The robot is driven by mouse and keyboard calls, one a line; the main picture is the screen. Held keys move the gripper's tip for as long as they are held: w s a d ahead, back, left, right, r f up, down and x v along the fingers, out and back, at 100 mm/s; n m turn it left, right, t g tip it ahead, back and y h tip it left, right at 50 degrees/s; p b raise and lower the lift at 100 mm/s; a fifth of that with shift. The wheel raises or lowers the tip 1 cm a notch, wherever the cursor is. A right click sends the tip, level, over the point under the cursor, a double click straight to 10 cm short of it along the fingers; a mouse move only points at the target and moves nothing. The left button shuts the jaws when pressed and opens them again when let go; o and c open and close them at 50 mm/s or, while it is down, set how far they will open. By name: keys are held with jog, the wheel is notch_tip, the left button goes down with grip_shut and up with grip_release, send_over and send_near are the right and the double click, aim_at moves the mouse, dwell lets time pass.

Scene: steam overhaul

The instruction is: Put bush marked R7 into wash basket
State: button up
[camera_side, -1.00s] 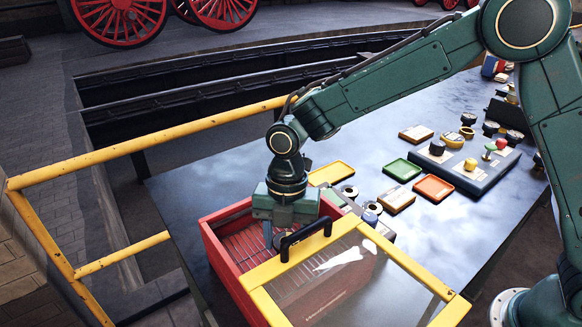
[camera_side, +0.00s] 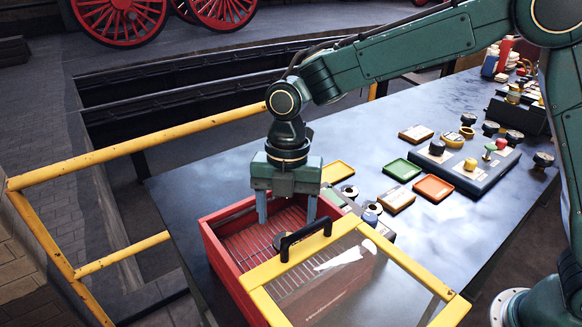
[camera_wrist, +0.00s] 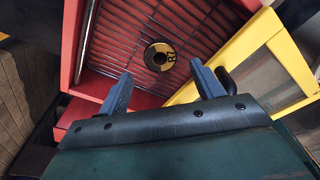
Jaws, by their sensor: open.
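The bush marked R7 (camera_wrist: 150,60), a tan-faced ring with a dark centre hole, lies on the wire-grid floor inside the red wash basket (camera_wrist: 73,45) in the wrist view. In the side view the basket (camera_side: 219,262) stands at the table's near left end, and the bush shows only as a small dark shape, partly behind the lid handle. My gripper (camera_side: 287,217) is above the basket's open part, fingers apart and empty. In the wrist view my gripper (camera_wrist: 162,88) has its two fingertips on either side of the bush's position, apart from it.
A yellow-framed clear lid (camera_side: 410,266) with a black handle (camera_side: 305,239) covers the basket's right part, close to my gripper. Yellow (camera_side: 333,173), green (camera_side: 402,170) and orange (camera_side: 433,188) trays lie behind on the table. A yellow rail (camera_side: 140,143) runs at the left.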

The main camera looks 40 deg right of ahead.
aim_at(289, 234)
notch_tip(289, 234, up, 6)
jog(key=shift+w+d+r, duration=0.15)
jog(key=shift+w+d, duration=0.15)
dwell(0.4)
jog(key=s+d+r+m+t, duration=0.2)
jog(key=s+d+r+m, duration=0.25)
jog(key=d+m, duration=0.25)
jog(key=s+d+r+m+t, duration=0.1)
jog(key=s+d+r+m, duration=0.3)
jog(key=s+d+m, duration=0.25)
jog(key=s+d+f+m+t+h, duration=0.1)
jog(key=s+d+f+m+t, duration=0.1)
jog(key=s+d+m, duration=0.6)
jog(key=s+m+t, duration=0.1)
jog(key=s+m, duration=0.2)
jog(key=m, duration=0.2)
jog(key=shift+s+d+f+t, duration=0.3)
jog(key=shift+s+d+f, duration=0.1)
